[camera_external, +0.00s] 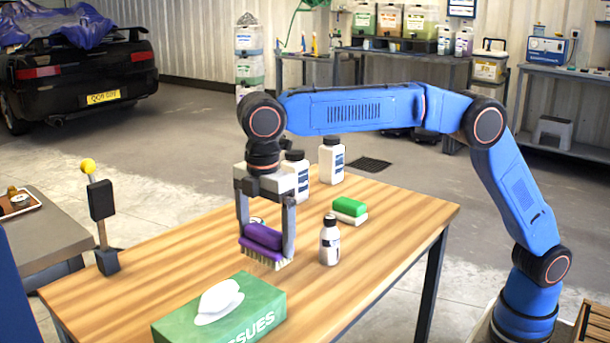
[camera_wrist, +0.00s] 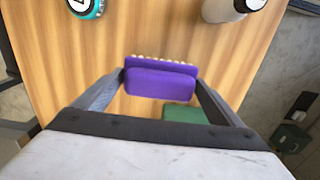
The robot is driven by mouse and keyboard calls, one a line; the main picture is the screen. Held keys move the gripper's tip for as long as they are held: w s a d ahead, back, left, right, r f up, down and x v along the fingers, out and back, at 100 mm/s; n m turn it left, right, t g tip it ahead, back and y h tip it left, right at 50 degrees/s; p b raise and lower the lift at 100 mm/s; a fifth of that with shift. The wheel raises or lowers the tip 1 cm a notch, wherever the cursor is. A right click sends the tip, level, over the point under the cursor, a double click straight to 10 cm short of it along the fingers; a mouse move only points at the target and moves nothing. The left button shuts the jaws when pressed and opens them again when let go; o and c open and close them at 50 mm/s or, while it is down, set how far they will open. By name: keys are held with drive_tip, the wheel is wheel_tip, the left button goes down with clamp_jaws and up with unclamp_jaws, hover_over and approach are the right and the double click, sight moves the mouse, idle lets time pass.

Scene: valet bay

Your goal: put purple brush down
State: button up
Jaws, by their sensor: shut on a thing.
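The purple brush (camera_external: 262,241) has a purple back and pale bristles pointing down. My gripper (camera_external: 266,236) is shut on it, one finger at each end, over the wooden table (camera_external: 390,215). The bristles are close to the tabletop; I cannot tell whether they touch it. In the wrist view the purple brush (camera_wrist: 160,82) sits between the two fingers of my gripper (camera_wrist: 158,88), with a row of bristles along its far edge.
A green tissue box (camera_external: 225,310) stands in front of the brush. Two larger white bottles (camera_external: 331,160) stand behind. Bare wood lies left of the brush.

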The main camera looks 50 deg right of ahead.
sight(266, 248)
drive_tip(key=shift+f, duration=1.85)
drive_tip(key=shift+f, duration=0.15)
drive_tip(key=o, duration=0.9)
wheel_tip(266, 248, up, 11)
drive_tip(key=shift+r, duration=0.65)
drive_tip(key=shift+d, duration=0.15)
